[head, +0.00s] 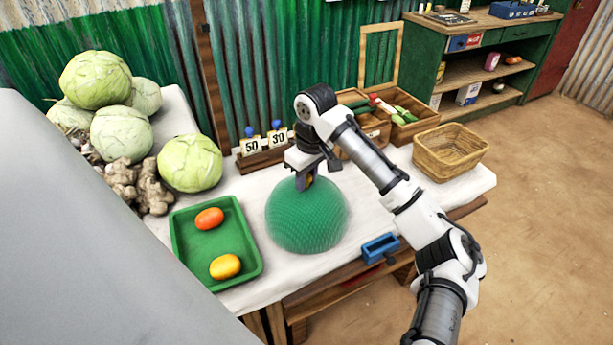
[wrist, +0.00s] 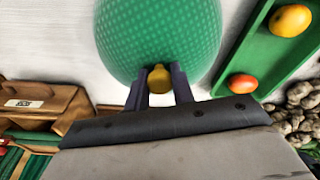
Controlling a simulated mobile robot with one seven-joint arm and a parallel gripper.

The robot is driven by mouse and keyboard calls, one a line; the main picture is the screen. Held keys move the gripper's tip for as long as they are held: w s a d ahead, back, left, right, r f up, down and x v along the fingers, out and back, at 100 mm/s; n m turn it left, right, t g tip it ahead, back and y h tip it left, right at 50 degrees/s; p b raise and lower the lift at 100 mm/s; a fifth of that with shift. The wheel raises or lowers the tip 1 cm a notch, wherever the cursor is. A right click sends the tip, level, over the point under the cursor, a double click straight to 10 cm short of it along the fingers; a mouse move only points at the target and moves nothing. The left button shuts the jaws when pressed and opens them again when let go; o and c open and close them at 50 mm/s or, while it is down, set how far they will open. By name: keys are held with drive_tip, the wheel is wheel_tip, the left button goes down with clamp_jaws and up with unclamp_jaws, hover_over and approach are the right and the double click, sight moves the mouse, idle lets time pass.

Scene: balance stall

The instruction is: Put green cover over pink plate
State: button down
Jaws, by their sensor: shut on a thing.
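The green cover (head: 307,217) is a domed mesh cover at the middle of the white-topped table. It also fills the top of the wrist view (wrist: 160,35). My gripper (head: 306,180) is above the top of the dome, with its two fingers shut on the cover's yellow knob (wrist: 159,78). The cover's rim is at or close to the tabletop; I cannot tell whether it touches. No pink plate shows in either view, and anything under the cover is hidden.
A green tray (head: 185,249) with an orange and a yellow fruit lies left of the cover. Cabbages (head: 95,80) and ginger are piled at the left. A wicker basket (head: 450,152) stands at the right, a blue box (head: 380,248) at the front edge, and number cards (head: 264,145) behind.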

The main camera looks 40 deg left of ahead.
drive_tip(key=c, duration=0.6)
unclamp_jaws()
drive_tip(key=shift+o, duration=0.2)
drive_tip(key=shift+r+p, duration=3.5)
drive_tip(key=shift+r, duration=0.05)
